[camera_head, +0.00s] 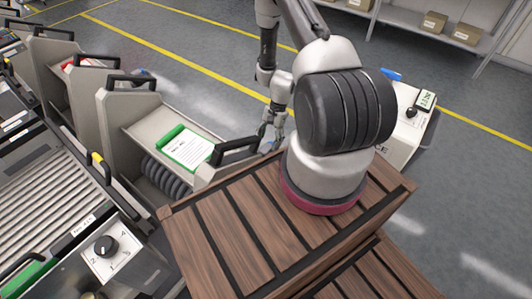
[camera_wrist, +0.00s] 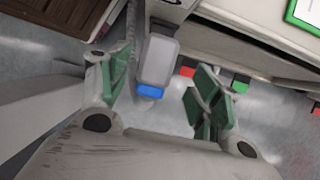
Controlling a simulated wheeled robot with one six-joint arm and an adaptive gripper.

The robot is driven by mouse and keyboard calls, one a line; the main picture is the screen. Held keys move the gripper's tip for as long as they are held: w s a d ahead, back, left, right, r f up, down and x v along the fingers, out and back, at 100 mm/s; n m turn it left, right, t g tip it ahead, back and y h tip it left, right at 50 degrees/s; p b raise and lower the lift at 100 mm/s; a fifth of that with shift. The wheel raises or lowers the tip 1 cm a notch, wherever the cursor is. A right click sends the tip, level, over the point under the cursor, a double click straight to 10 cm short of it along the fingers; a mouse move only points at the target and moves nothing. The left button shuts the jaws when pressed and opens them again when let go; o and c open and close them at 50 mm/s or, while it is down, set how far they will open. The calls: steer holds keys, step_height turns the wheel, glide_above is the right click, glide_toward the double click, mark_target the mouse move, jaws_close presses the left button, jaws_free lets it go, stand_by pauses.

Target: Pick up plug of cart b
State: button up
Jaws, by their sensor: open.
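A grey block-shaped plug (camera_wrist: 158,58) with a blue end (camera_wrist: 150,91) shows in the wrist view, beside a pale trolley body. It lies between the two green-padded fingers of my gripper (camera_wrist: 160,93), nearer the left finger. The fingers stand apart, with a visible gap on the right side; I cannot tell whether the left one touches it. In the head view my gripper (camera_head: 272,132) is low beside the trolley with a green-framed sheet (camera_head: 188,146). The plug is not distinguishable there. No letter marking cart b is readable.
A red piece (camera_wrist: 187,71) and a green piece (camera_wrist: 240,86) sit along the trolley's edge. In the head view, a brown slatted surface (camera_head: 235,215) fills the front, more trolleys (camera_head: 60,60) stand left, and a white box (camera_head: 408,125) is behind my arm. Open floor lies behind.

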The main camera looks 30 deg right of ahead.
mark_target(267, 148)
steer(key=x, duration=0.5)
steer(key=shift+s+r, duration=0.1)
steer(key=shift+s, duration=0.1)
jaws_close()
step_height(267, 148, up, 13)
stand_by(0.9)
steer(key=shift+w+r, duration=0.1)
steer(key=shift+r, duration=0.05)
